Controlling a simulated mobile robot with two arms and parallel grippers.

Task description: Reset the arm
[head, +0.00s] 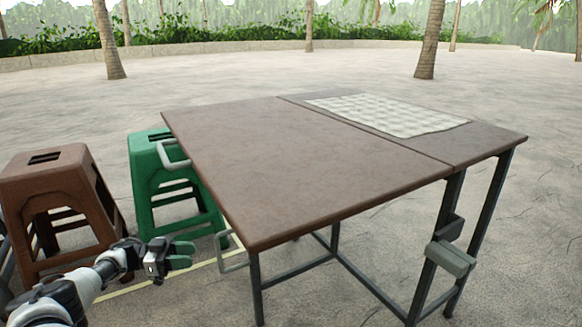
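My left arm (88,281) comes in from the lower left of the head view. Its gripper (190,255) is low beside the left side of the table, in front of the green stool. The two greenish fingers are apart, with a gap between them, and nothing is seen in them. My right arm and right gripper are not in view.
A brown table (300,165) stands in the middle, its top bare except for a checked cloth (392,114) at the far right. A brown stool (50,190) and a green stool (165,185) stand to its left. Handles stick out from the table's left edge. Grey blocks (450,258) sit at its right leg.

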